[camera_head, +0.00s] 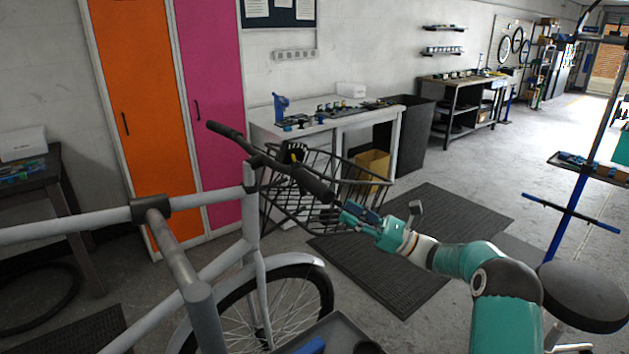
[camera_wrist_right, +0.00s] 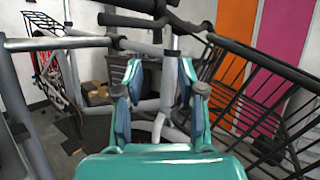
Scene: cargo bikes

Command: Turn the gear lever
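The cargo bike's black handlebar (camera_head: 262,157) runs slantwise across the middle of the head view, with a thick grip (camera_head: 314,186) at its near right end. A dark round part with a yellow mark (camera_head: 293,153) sits on the bar inside that grip. I cannot tell whether it is the gear lever. My right gripper (camera_head: 354,214) is just right of and below the grip, apart from it. In the wrist view its two fingers (camera_wrist_right: 160,92) are spread with nothing between them, and the handlebar (camera_wrist_right: 132,20) crosses above them. My left gripper is out of view.
A wire basket (camera_head: 330,180) is fixed at the bike's front, close behind my right gripper. The grey frame (camera_head: 253,215) and front wheel (camera_head: 290,310) stand below. A white workbench (camera_head: 330,122) is behind. A dark floor mat (camera_head: 420,240) lies to the right.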

